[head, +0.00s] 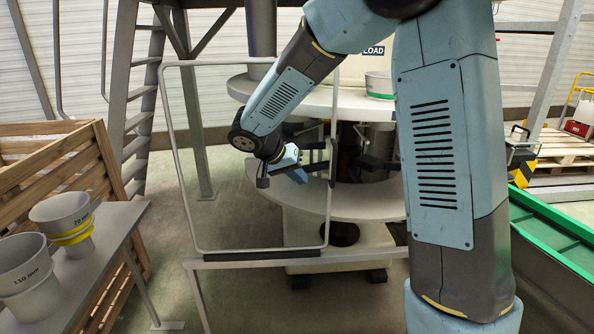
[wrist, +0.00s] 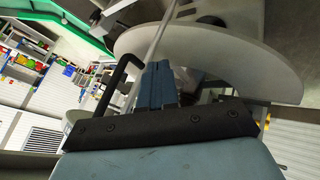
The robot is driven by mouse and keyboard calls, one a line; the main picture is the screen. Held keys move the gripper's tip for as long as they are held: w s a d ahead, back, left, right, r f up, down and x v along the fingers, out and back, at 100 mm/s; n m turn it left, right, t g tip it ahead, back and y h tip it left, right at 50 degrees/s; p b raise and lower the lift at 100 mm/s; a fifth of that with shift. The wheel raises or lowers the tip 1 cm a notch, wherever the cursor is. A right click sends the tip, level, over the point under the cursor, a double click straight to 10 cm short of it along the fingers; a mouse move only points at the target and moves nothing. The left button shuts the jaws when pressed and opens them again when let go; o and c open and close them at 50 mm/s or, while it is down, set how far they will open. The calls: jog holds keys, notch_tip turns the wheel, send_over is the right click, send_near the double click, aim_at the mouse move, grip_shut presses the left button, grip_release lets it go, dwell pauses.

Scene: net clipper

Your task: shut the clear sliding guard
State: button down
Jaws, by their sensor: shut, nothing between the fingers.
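The clear guard is a see-through panel in a rounded pale tube frame (head: 176,160), upright at the left part of a rail (head: 290,261) in front of the machine. Its right edge carries a black handle (head: 333,162). In the wrist view the handle (wrist: 116,84) is a dark bar left of my fingers, on a thin pale frame tube (wrist: 152,45). My gripper (head: 299,176) is just left of the handle, with its blue fingers (wrist: 158,72) together and empty. I cannot tell whether they touch the handle or frame. The machine opening shows right of the guard, partly behind my arm.
Round grey shelves (head: 300,98) of the machine stand behind the guard. A bench (head: 118,222) with grey cups (head: 62,215) and a wooden crate (head: 60,150) are at left. A green-edged trough (head: 550,228) is at right. Floor is free between bench and guard.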

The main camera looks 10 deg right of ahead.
aim_at(321, 182)
jog(key=x, duration=0.4)
jog(key=shift+d+f, duration=0.25)
jog(key=shift+s+d+r, duration=0.15)
jog(key=shift+d+r, duration=0.05)
jog(key=shift+d, duration=0.3)
jog(key=shift+s+d+r, duration=0.15)
jog(key=shift+d+r, duration=0.1)
jog(key=shift+d, duration=0.25)
jog(key=shift+s+d+r, duration=0.1)
jog(key=shift+s+d, duration=0.1)
jog(key=shift+d, duration=0.5)
